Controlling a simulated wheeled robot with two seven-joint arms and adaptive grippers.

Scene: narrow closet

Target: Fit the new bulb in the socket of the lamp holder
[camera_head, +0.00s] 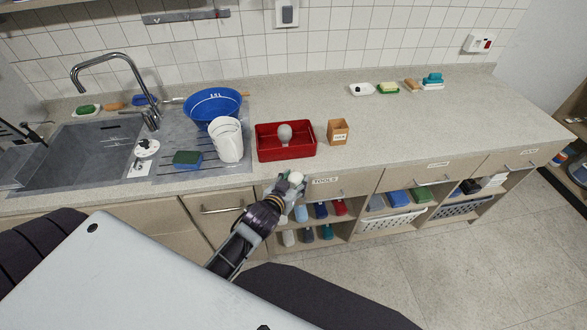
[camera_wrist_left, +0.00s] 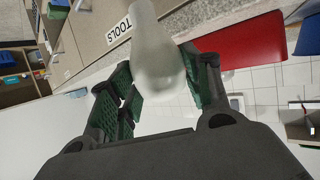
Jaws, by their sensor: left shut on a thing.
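My left gripper (camera_head: 289,187) is shut on a frosted white bulb (camera_head: 296,177), held in front of the counter's front edge by the TOOLS drawer. In the left wrist view the bulb (camera_wrist_left: 158,60) sits between the green-padded fingers of the gripper (camera_wrist_left: 160,92); its far end is cut off. Another pale bulb (camera_head: 285,133) stands in the red tray (camera_head: 287,154) on the counter. A small round white fitting with dark spots, apparently the lamp holder (camera_head: 147,148), is by the sink; its socket is too small to make out. My right gripper is not in view.
A white pitcher (camera_head: 227,141), blue basin (camera_head: 212,104) and sponge (camera_head: 187,159) are on the drainboard, between the tray and the white fitting. A small cardboard box (camera_head: 338,132) stands right of the tray.

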